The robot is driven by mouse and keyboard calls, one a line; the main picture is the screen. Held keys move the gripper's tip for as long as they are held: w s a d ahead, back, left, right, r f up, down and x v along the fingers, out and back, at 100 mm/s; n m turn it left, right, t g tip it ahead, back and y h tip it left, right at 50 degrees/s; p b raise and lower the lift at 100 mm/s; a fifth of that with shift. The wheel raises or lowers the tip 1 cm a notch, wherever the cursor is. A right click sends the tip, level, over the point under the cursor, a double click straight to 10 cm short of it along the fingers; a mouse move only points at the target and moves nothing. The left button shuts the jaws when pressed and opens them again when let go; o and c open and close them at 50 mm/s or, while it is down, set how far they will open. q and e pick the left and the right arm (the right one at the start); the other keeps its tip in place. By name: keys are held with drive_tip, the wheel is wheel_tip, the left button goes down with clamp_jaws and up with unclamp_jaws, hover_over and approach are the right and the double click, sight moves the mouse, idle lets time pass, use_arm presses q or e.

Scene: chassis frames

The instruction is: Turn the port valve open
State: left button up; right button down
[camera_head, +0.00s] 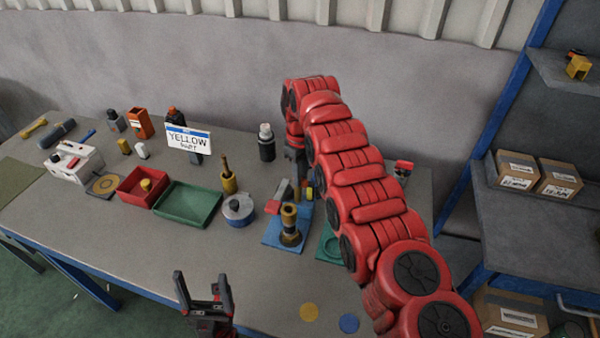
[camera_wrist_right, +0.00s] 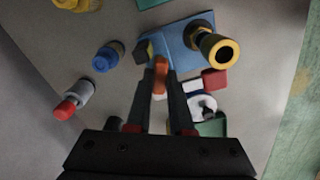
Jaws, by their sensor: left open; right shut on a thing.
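A brass fitting with a dark bore (camera_head: 290,225) stands upright on a blue plate (camera_head: 275,238); in the right wrist view the fitting (camera_wrist_right: 218,50) and plate (camera_wrist_right: 180,42) are beyond and right of the fingertips. I cannot tell for sure which part is the port valve. My right gripper (camera_wrist_right: 160,82) is shut on a small orange piece (camera_wrist_right: 160,66) near the plate's edge; in the head view its tips are partly hidden among small parts behind the fitting. My left gripper (camera_head: 201,280) is open and empty, at the table's front edge.
A red bin (camera_head: 140,188), a green tray (camera_head: 187,205), a round grey tin (camera_head: 238,208) and a "YELLOW" sign (camera_head: 188,140) stand left of the fitting. A teal plate (camera_head: 328,247) is to its right, partly behind my right arm. The front tabletop is mostly clear.

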drive_tip(key=shift+r+n, duration=0.1)
drive_tip(key=shift+n, duration=0.5)
drive_tip(key=c, duration=0.8)
unclamp_jaws()
wheel_tip(320, 180, up, 17)
drive_tip(key=p, duration=1.6)
drive_tip(key=shift+r, duration=0.2)
drive_tip(key=shift+o, duration=0.3)
drive_tip(key=shift+f, duration=0.1)
